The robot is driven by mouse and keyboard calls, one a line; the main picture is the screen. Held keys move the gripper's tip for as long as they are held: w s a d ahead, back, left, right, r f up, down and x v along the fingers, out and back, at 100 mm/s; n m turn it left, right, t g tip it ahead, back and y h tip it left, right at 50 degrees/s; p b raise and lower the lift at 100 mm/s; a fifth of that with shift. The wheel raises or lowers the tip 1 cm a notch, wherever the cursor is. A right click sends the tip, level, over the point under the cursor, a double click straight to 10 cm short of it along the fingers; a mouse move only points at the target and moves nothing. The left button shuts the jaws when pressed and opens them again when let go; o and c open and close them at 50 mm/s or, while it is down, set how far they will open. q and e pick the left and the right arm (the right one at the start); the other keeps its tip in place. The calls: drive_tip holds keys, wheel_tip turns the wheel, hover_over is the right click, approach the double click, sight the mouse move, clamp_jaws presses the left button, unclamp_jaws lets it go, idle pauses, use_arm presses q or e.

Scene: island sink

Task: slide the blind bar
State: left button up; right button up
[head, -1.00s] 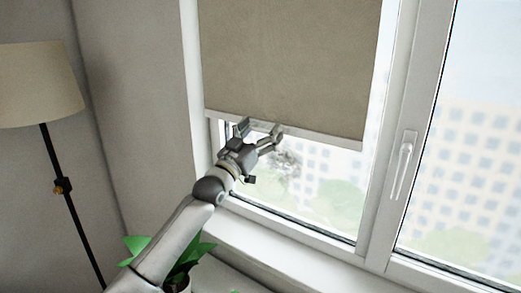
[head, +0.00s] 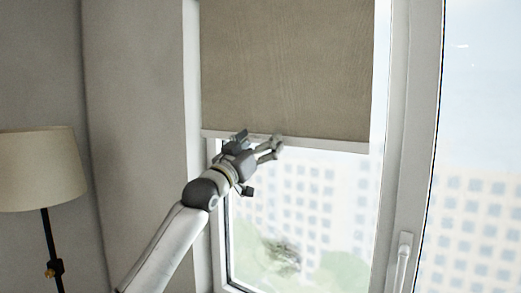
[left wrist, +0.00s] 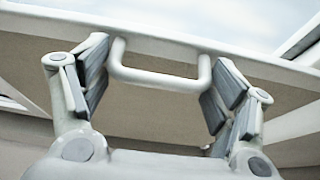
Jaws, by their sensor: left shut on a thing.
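A brown roller blind (head: 285,65) hangs over the upper part of the window, with a pale bar (head: 330,147) along its bottom edge. In the left wrist view, a white U-shaped handle (left wrist: 160,80) sticks out from the bar (left wrist: 265,68). My left gripper (head: 258,141) is at the bar, left of its middle. My right gripper is not in view.
A floor lamp (head: 42,168) stands at the left by the grey wall. The window frame (head: 398,150) has a white window handle (head: 402,262) at the lower right. Clear glass lies below the bar.

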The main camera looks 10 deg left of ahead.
use_arm(q)
drive_tip(key=shift+r, duration=0.1)
drive_tip(key=o, duration=1.4)
drive_tip(key=shift+c, duration=0.2)
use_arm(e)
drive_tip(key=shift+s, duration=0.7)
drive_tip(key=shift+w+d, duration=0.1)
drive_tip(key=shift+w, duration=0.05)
use_arm(q)
drive_tip(key=v, duration=1.2)
